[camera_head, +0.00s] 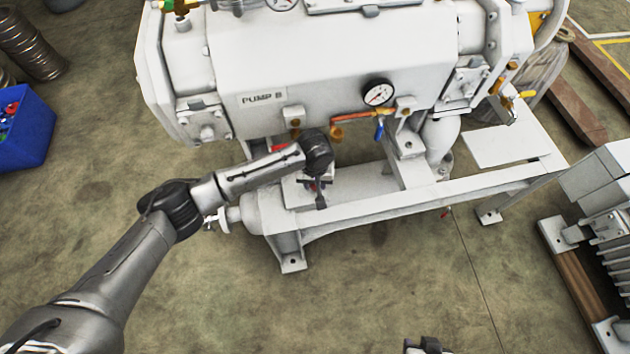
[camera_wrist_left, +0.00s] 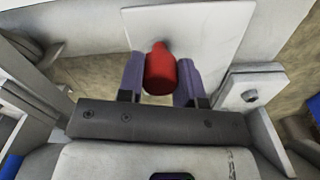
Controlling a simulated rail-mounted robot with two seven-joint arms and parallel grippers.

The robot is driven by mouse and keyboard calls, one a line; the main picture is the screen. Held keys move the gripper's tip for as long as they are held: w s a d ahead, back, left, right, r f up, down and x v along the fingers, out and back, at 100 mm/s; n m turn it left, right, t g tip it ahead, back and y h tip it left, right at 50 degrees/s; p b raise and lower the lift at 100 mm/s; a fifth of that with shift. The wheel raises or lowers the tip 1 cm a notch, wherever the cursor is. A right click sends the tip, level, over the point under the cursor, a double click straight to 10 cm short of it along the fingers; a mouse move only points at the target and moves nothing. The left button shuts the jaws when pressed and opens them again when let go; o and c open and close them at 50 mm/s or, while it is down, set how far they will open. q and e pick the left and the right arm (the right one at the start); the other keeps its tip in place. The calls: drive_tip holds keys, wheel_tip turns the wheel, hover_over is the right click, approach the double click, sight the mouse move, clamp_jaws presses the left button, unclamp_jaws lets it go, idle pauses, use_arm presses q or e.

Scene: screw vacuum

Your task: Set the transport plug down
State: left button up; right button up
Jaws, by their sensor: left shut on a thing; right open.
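The red transport plug (camera_wrist_left: 160,72) is between the two purple-grey fingers of my left gripper (camera_wrist_left: 160,82) in the left wrist view. The gripper is shut on it. In the head view my left gripper (camera_head: 319,192) is low at the pump's front, above the white base frame (camera_head: 372,205); the plug is hard to make out there. A pale flat plate (camera_wrist_left: 190,30) lies behind the plug in the wrist view; I cannot tell whether they touch. Only a small part of my right gripper (camera_head: 428,346) shows at the bottom edge, away from the pump.
The white pump (camera_head: 330,60) labelled PUMP B stands over the frame, with a gauge (camera_head: 378,93) and a blue-handled valve (camera_head: 380,129) right of my left gripper. A blue bin (camera_head: 25,128) is at far left, a grey motor (camera_head: 605,215) at right. The front floor is clear.

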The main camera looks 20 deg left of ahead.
use_arm(q)
drive_tip(key=shift+f, duration=0.1)
drive_tip(key=o, duration=0.9)
wheel_tip(320, 180, up, 12)
drive_tip(key=p, duration=0.6)
drive_tip(key=shift+p, duration=0.35)
